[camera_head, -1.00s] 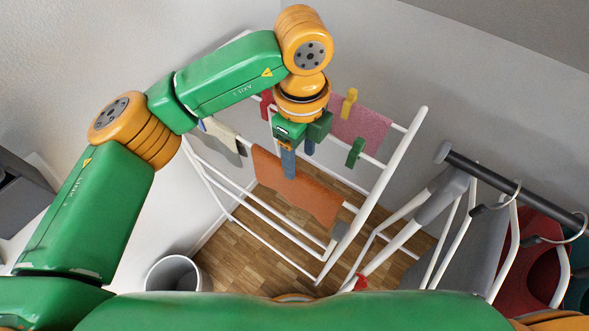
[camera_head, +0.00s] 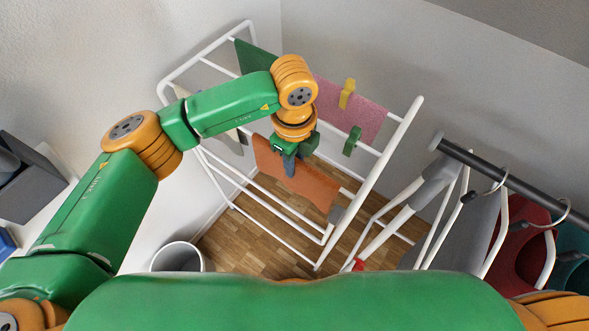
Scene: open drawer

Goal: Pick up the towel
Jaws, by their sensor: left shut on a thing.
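An orange towel (camera_head: 310,184) hangs on the white drying rack (camera_head: 383,160), draped over a lower bar with its near face spread out. My left gripper (camera_head: 289,168) is at the towel's upper edge, shut on the towel. Its dark fingers lie against the orange cloth, and the wrist above hides part of that edge. A grey peg (camera_head: 335,213) sits at the towel's lower right corner. My right gripper is not in view.
A pink cloth (camera_head: 362,112) with yellow (camera_head: 347,93) and green (camera_head: 352,141) pegs hangs behind. A green cloth (camera_head: 253,58) hangs at the back left. A white bin (camera_head: 180,256) stands below left. Hangers and clothes hang from a rail (camera_head: 512,184) at right.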

